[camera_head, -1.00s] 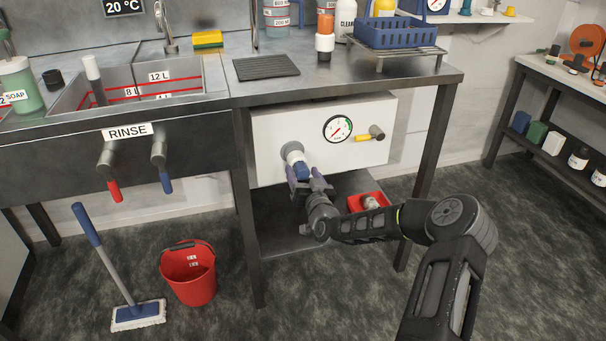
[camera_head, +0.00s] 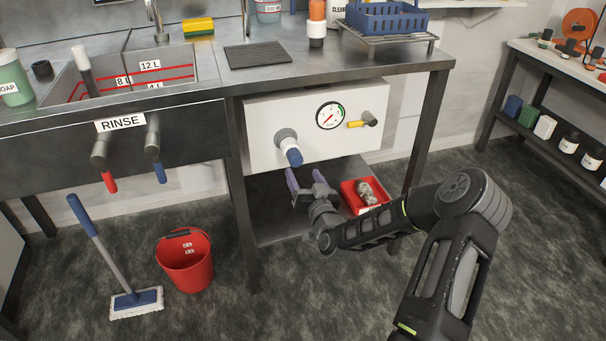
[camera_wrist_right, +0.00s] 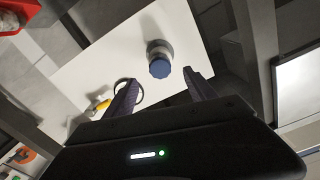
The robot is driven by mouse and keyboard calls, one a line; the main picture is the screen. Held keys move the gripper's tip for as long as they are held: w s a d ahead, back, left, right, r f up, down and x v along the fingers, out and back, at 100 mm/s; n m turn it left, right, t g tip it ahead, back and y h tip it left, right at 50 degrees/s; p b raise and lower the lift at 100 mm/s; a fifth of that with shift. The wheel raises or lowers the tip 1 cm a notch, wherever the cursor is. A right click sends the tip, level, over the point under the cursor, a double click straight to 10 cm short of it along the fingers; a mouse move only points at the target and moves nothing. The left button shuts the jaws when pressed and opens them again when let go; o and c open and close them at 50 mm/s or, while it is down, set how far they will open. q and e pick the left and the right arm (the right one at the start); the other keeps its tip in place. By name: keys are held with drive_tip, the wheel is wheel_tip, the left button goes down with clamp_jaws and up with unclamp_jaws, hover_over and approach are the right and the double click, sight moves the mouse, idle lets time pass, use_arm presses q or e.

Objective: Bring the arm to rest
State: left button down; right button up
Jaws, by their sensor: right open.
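My right gripper (camera_head: 307,180) is open and empty, below and a little in front of the white panel (camera_head: 262,118) under the bench. Its fingers show in the right wrist view (camera_wrist_right: 160,92), apart, with the blue-ended knob (camera_wrist_right: 160,68) on the panel seen beyond and between them. In the head view the blue-ended knob (camera_head: 291,152) sticks out of the panel and points down. The gripper is apart from it. My left gripper is not in view.
A red tray (camera_head: 349,192) with pale items sits on the lower shelf, right of the gripper. The panel carries a gauge (camera_head: 330,115) and a yellow-handled valve (camera_head: 360,123). A red bucket (camera_head: 186,262) and a mop (camera_head: 110,255) stand on the floor at left. The floor in front is clear.

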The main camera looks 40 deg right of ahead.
idle(0.7)
drive_tip(key=s+a+f+g+y, duration=0.4)
drive_tip(key=s+a+f, duration=0.2)
drive_tip(key=a+f, duration=0.45)
drive_tip(key=s+a+f+g+y, duration=0.3)
drive_tip(key=s+a+f+g, duration=0.15)
drive_tip(key=a+f, duration=0.65)
drive_tip(key=s+a+f+n+g+y, duration=0.2)
drive_tip(key=s+a+f+g, duration=0.15)
drive_tip(key=s+a, duration=0.65)
drive_tip(key=s+a+f+n+g+y, duration=0.1)
drive_tip(key=s+a+f+n+g, duration=0.2)
drive_tip(key=s+a, duration=0.65)
wheel_tip(320, 180, up, 23)
drive_tip(key=s+g+p, duration=0.1)
drive_tip(key=s+p, duration=0.1)
drive_tip(key=p, duration=2)
drive_tip(key=shift+s+d+r+p, duration=0.2)
drive_tip(key=shift+s+d+p, duration=0.05)
drive_tip(key=shift+p, duration=0.15)
